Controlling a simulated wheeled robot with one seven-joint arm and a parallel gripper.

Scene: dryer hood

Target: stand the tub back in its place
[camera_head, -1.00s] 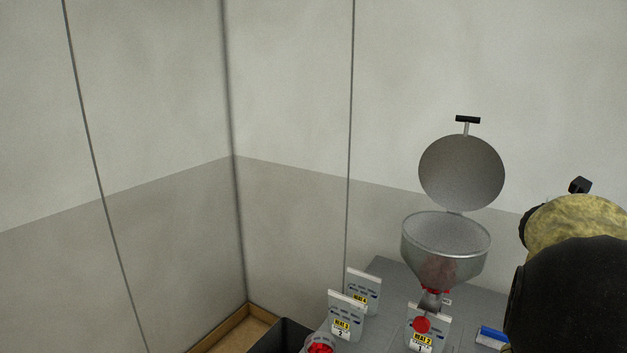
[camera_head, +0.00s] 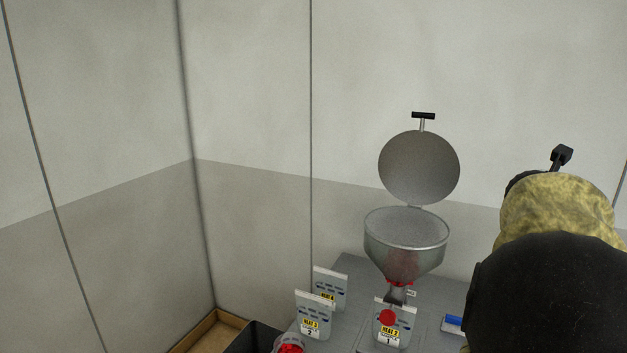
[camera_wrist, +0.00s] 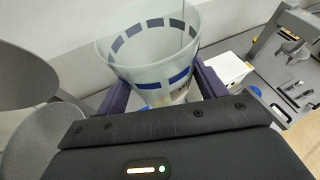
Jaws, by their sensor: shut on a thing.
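A translucent tub (camera_wrist: 150,50) with a row of dark blue marks around it shows in the wrist view. My gripper (camera_wrist: 160,92) is shut on it, with a purple-grey finger on each side of its lower part. Something pale shows through the tub wall near its bottom; I cannot tell what. In the head view my arm fills the lower right, and the gripper and tub are hidden there. I cannot make out the tub's place.
A metal hopper (camera_head: 405,240) with its round lid (camera_head: 419,168) raised stands on a grey bench (camera_head: 350,270). A container of red pieces (camera_head: 290,348) and a black bin (camera_head: 252,340) are at the lower edge.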

